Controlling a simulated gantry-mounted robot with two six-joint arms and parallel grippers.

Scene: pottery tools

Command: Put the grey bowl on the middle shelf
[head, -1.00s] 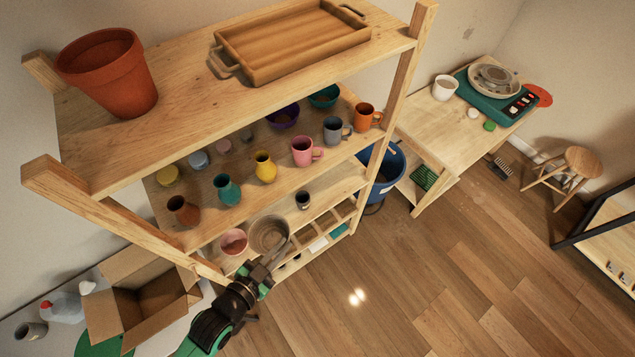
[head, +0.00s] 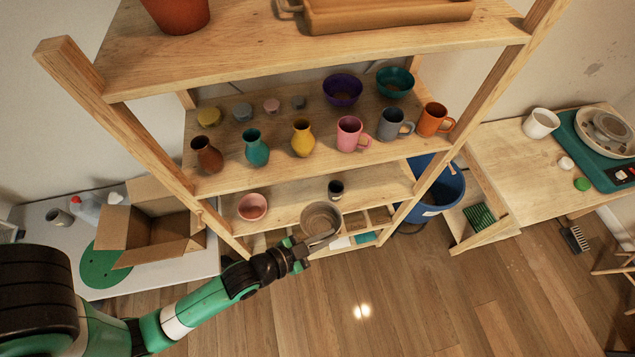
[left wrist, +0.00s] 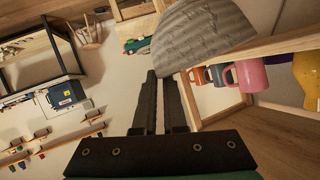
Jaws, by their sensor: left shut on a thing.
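The grey bowl (head: 321,217) is at the front edge of the shelf with the pink bowl, its opening facing up toward the head camera. My left gripper (head: 322,238) is shut on its near rim. In the left wrist view the grey bowl (left wrist: 200,38) shows at the top, beyond the gripper's fingers (left wrist: 166,85). The wooden rack has a shelf (head: 285,172) with mugs, vases and bowls, and below it a shelf (head: 293,199) with a pink bowl (head: 252,207) and a small dark cup (head: 336,189). I cannot tell whether the held bowl touches a shelf. My right gripper is not in view.
The upper shelf carries a terracotta pot (head: 178,14) and a wooden tray (head: 385,14). Rack posts stand left (head: 130,130) and right (head: 475,115). A cardboard box (head: 150,228) is at left, a blue bin (head: 436,195) at right. The lower shelf has bare room between pink bowl and cup.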

